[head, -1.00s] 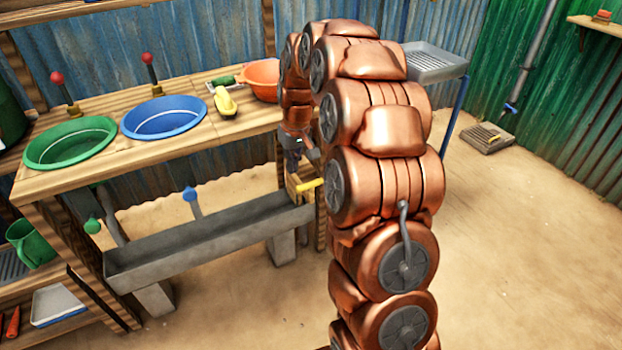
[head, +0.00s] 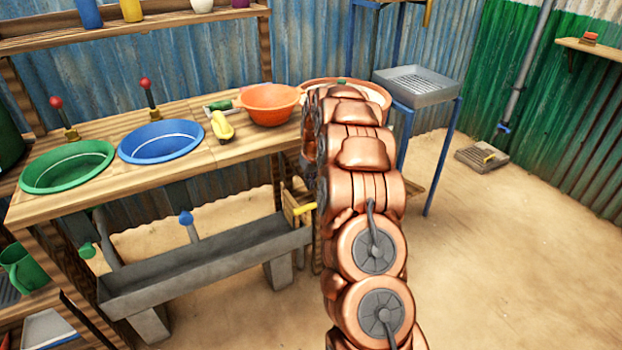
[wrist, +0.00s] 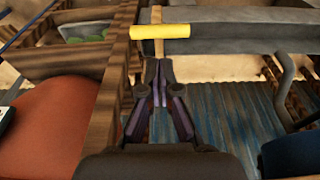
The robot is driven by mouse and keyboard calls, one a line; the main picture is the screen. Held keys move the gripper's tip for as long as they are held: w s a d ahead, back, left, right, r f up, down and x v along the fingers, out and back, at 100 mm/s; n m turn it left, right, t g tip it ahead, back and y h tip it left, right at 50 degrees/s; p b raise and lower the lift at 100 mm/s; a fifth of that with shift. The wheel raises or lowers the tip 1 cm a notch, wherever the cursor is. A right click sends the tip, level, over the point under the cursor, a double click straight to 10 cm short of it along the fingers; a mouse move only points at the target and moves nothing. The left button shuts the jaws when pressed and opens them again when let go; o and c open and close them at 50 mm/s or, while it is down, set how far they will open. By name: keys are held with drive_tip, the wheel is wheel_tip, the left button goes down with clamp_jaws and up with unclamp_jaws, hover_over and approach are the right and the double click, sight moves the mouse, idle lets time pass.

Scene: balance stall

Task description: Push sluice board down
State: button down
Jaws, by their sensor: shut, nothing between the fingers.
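The sluice board (head: 291,204) is a pale wooden board with a yellow handle (head: 305,209). It stands upright at the right end of the grey trough (head: 200,268), its top above the trough's rim. In the wrist view the yellow handle (wrist: 160,32) lies across the trough's end, just beyond my fingertips. My gripper (wrist: 158,72) is shut and empty, with an apparent small gap to the handle; I cannot tell its height relative to it. In the head view my copper arm hides my gripper.
A wooden counter (head: 103,197) above the trough holds a green basin (head: 66,168), a blue basin (head: 160,142) and an orange bowl (head: 270,105). A wooden post (wrist: 112,90) is close beside my gripper. Sandy floor at the right is mostly clear.

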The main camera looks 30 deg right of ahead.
hover_over(307, 220)
wheel_tip(307, 220, down, 10)
drive_tip(key=shift+w+d+f, duration=0.1)
drive_tip(key=shift+d, duration=0.05)
idle(0.4)
wheel_tip(307, 220, down, 8)
drive_tip(key=shift+f+b, duration=0.15)
drive_tip(key=shift+b, duration=0.65)
